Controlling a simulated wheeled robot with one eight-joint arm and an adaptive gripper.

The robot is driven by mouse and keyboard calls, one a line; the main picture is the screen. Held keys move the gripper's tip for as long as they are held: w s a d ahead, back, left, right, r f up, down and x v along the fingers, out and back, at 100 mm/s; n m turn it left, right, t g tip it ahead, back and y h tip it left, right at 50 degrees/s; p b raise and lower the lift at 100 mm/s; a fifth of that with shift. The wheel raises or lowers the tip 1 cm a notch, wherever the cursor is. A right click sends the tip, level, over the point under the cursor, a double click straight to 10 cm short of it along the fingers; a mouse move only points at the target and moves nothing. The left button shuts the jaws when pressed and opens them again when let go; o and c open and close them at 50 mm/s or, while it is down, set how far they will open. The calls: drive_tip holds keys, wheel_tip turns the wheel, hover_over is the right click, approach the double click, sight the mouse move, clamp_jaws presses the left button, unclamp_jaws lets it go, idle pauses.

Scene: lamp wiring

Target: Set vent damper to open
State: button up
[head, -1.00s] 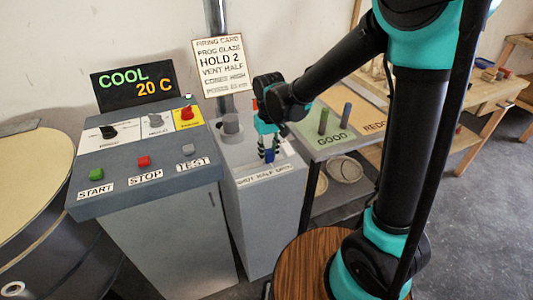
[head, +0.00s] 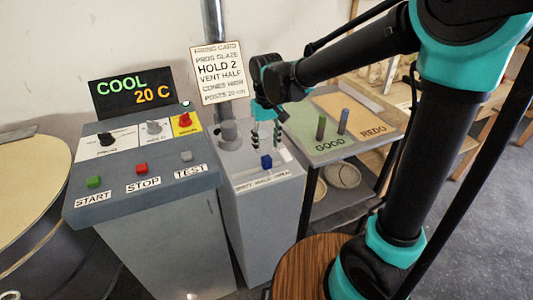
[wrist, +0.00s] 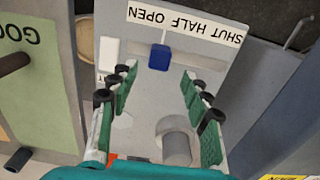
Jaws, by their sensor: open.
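The vent damper is a blue knob (head: 266,161) on a slot in the top of a grey cabinet (head: 235,165). A label (head: 263,180) reading SHUT HALF OPEN runs along its front edge. The knob stands near the middle of the slot, away from both ends. In the wrist view the blue knob (wrist: 159,57) shows just beyond my fingertips, with the label upside down and OPEN on the left. My gripper (head: 265,146) is open and empty, above and behind the knob, and apart from it. Its two fingers (wrist: 157,80) are spread in the wrist view.
A grey cylinder (head: 229,133) stands behind the slot, and a white block (head: 285,155) sits near its right end. Left is the control panel (head: 140,165) with buttons and knobs. Right is a GOOD/REDO table (head: 350,150) with two posts. A card (head: 220,72) hangs behind.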

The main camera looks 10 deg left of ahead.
wheel_tip(320, 180, up, 5)
drive_tip(key=shift+f, duration=0.15)
idle(0.4)
wheel_tip(320, 180, up, 5)
drive_tip(key=m, duration=1.8)
hover_over(267, 157)
wheel_tip(267, 157, down, 17)
drive_tip(key=shift+s+f, duration=0.1)
drive_tip(key=shift+c, duration=0.4)
clamp_jaws()
